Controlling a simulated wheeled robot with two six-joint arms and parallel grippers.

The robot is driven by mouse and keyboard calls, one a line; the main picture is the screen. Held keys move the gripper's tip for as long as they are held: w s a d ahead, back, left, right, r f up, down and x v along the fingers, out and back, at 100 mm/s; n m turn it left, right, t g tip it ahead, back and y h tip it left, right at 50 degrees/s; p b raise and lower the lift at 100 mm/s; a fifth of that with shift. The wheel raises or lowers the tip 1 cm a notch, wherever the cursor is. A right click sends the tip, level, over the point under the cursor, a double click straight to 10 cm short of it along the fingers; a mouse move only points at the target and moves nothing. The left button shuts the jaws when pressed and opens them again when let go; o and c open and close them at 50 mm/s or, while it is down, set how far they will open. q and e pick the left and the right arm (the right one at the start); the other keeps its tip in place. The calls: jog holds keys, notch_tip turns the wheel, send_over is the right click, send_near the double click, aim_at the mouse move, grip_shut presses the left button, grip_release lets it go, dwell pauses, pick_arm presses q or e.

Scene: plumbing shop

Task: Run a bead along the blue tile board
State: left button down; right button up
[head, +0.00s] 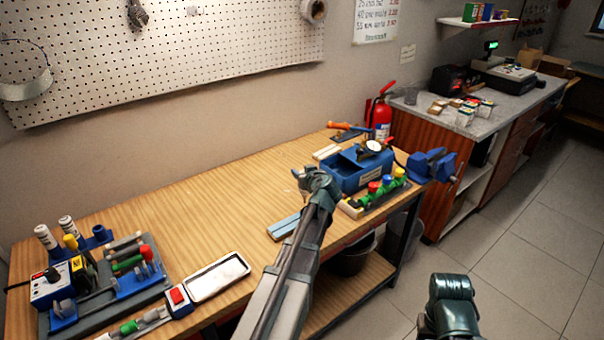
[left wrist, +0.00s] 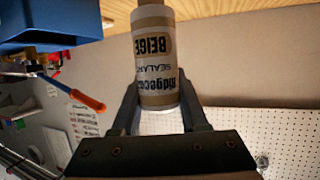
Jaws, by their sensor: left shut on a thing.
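The blue tile board (head: 284,227) lies flat on the wooden bench, left of my left arm, which hides part of its right side. My left gripper (left wrist: 157,92) is shut on a beige sealant bottle (left wrist: 155,55). The bottle's label reads BEIGE and appears upside down in the left wrist view; its far end is cut off at the top edge. In the head view my left wrist is over the bench, beyond the board, and hides the fingers and bottle. Part of my right arm shows at the bottom right of the head view, but its gripper is not seen.
A blue toolbox (head: 357,170), a rack of coloured caps (head: 378,192) and a blue vise (head: 433,165) stand at the right end of the bench. A white tray (head: 217,277) and a tool station (head: 104,284) are at left. Bare wood (head: 190,220) lies between.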

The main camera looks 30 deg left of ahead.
pick_arm(q)
jog(key=shift+f, duration=0.1)
notch_tip(320, 180, down, 4)
jog(key=b, duration=0.3)
jog(key=shift+r+b, duration=0.2)
jog(key=shift+b, duration=0.15)
jog(key=c, duration=0.9)
grip_release()
jog(key=shift+c, duration=0.2)
jog(key=c, duration=0.5)
jog(key=shift+o, duration=0.2)
jog(key=shift+f+b, duration=0.8)
